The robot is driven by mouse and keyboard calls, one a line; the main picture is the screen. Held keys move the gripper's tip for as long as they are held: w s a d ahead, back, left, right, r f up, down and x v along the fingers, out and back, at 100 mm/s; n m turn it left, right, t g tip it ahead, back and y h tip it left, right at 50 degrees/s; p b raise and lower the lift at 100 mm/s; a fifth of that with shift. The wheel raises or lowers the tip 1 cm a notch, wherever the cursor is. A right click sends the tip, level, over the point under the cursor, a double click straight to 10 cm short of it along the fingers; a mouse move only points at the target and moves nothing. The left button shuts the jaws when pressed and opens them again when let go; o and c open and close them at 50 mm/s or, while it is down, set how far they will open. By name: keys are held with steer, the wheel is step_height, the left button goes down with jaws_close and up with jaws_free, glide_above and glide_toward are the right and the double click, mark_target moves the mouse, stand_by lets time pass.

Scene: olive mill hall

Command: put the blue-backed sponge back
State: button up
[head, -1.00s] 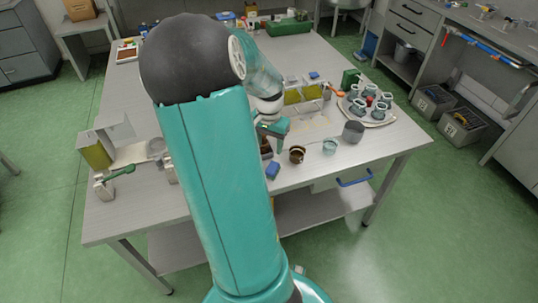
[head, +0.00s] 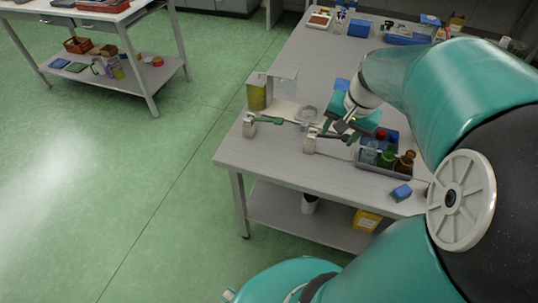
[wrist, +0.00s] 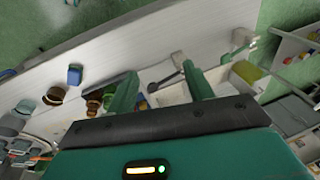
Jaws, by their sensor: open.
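A small blue block (head: 402,192) lies on the table near its front edge, to the right of the bottle tray; it also shows in the wrist view (wrist: 74,75). My gripper (head: 345,128) is over the table at the tray's back left, apart from the block. In the wrist view my gripper (wrist: 160,76) has its two fingers spread with nothing seen between them. Another blue item (head: 342,84) is partly hidden behind my gripper.
A grey tray (head: 372,170) holds several coloured bottles. A blue box (head: 359,27) is at the back. A second table (head: 110,15) is far left, with green floor between.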

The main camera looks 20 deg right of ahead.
steer(key=s+a+r+n+t, duration=0.1)
steer(key=a+r+n, duration=0.1)
steer(key=a, duration=0.5)
steer(key=s+a+r+n+t, duration=0.1)
steer(key=s+a+r+n, duration=0.1)
steer(key=a+n, duration=0.2)
steer(key=s+a+r+n, duration=0.1)
steer(key=a+r+n, duration=0.2)
steer(key=a, duration=0.8)
steer(key=shift+s+n+t+h, duration=0.3)
steer(key=shift+s+n+t, duration=0.1)
steer(key=shift+n, duration=0.1)
steer(key=shift+r, duration=0.1)
steer(key=c, duration=0.3)
steer(key=shift+d, duration=0.1)
steer(key=shift+c, duration=0.2)
steer(key=shift+d, duration=0.15)
